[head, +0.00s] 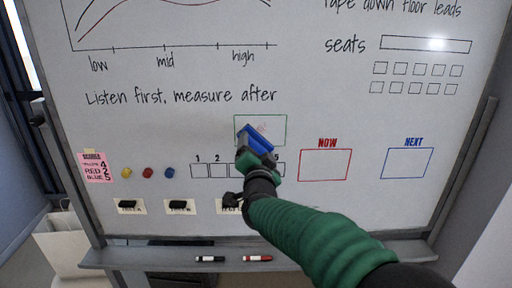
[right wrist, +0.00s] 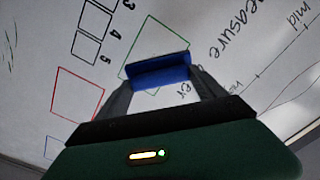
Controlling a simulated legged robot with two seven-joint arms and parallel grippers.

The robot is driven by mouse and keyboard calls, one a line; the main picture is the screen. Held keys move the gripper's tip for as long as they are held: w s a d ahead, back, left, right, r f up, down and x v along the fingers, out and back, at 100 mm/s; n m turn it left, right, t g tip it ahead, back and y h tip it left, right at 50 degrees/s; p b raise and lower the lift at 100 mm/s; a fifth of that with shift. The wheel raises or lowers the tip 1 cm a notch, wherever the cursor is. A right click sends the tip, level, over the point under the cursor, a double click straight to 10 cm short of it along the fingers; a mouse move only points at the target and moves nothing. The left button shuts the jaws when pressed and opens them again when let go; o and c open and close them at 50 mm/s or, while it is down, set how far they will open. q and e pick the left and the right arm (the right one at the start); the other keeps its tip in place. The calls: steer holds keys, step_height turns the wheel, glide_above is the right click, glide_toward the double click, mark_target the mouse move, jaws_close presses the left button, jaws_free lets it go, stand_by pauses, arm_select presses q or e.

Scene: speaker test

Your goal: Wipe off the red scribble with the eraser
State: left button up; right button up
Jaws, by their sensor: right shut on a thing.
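My right gripper (head: 256,150) is shut on a blue eraser (head: 258,138) in front of the whiteboard (head: 340,115). The eraser also shows between the two fingers in the right wrist view (right wrist: 158,72). It is at the lower part of a green-outlined box (head: 275,119). I cannot tell whether the eraser touches the board. My left gripper is not in view.
Red NOW box (head: 325,165) and blue NEXT box (head: 407,163) are to the right. Yellow, red and blue round magnets (head: 147,173) and a pink note (head: 96,168) are at left. Black clips (head: 179,205) sit below. Two markers (head: 257,258) lie on the tray (head: 180,257).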

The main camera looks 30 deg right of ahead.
mark_target(255, 138)
steer(key=shift+s, duration=0.1)
steer(key=shift+w+f, duration=0.1)
steer(key=shift+w, duration=0.15)
steer(key=shift+w+d, duration=0.35)
steer(key=shift+w, duration=0.1)
steer(key=x, duration=0.6)
steer(key=shift+a+f, duration=0.1)
steer(key=shift+a, duration=0.05)
steer(key=shift+s, duration=0.1)
steer(key=shift+w, duration=0.2)
steer(key=shift+x, duration=0.85)
